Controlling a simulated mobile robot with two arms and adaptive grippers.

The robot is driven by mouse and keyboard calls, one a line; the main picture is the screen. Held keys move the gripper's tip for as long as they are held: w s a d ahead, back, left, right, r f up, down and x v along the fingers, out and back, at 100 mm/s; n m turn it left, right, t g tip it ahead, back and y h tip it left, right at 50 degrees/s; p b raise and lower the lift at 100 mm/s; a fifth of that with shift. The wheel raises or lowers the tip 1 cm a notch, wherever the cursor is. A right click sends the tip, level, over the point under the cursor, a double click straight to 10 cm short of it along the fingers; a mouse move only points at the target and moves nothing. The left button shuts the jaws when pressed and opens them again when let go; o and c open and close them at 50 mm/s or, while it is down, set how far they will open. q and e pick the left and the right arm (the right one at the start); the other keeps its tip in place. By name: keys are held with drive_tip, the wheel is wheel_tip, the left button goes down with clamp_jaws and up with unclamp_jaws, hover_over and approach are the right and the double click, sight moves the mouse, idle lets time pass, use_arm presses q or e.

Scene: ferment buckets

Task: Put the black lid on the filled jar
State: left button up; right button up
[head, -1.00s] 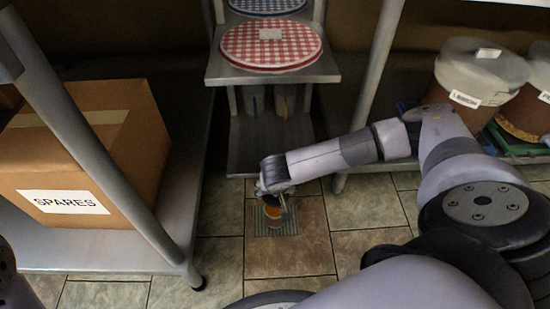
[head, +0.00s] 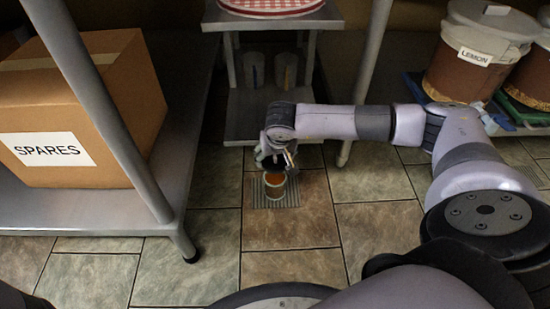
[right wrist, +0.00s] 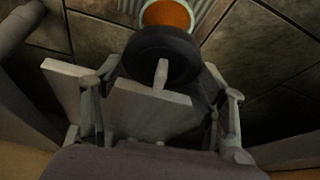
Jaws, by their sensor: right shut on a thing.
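The filled jar (head: 275,188) is a small pale jar with orange contents. It stands upright and uncovered on a ribbed metal grate (head: 290,197) in the tiled floor; its orange top also shows in the right wrist view (right wrist: 168,14). My right gripper (head: 278,160) is just above and behind the jar. It is shut on the black lid (right wrist: 150,50), a round dark disc with a pale upright grip at its middle. The lid overlaps the jar's near edge in the wrist view; the gap between them cannot be judged. My left gripper is not in view.
A metal shelf (head: 195,100) at left holds a cardboard box (head: 120,85) marked SPARES. Behind the jar is a metal rack (head: 325,17) with a checkered round item and grey containers. At right stand large buckets, one labelled LEMON (head: 462,75). Floor in front is clear.

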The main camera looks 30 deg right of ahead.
wheel_tip(320, 180, down, 4)
drive_tip(key=b, duration=0.2)
drive_tip(key=shift+r+b, duration=0.2)
drive_tip(key=shift+b, duration=0.15)
drive_tip(key=shift+f+b, duration=0.75)
drive_tip(key=shift+f, duration=0.4)
drive_tip(key=shift+p, duration=0.35)
drive_tip(key=shift+f, duration=0.1)
idle(0.6)
idle(0.5)
drive_tip(key=o, duration=0.9)
drive_tip(key=shift+o, duration=0.2)
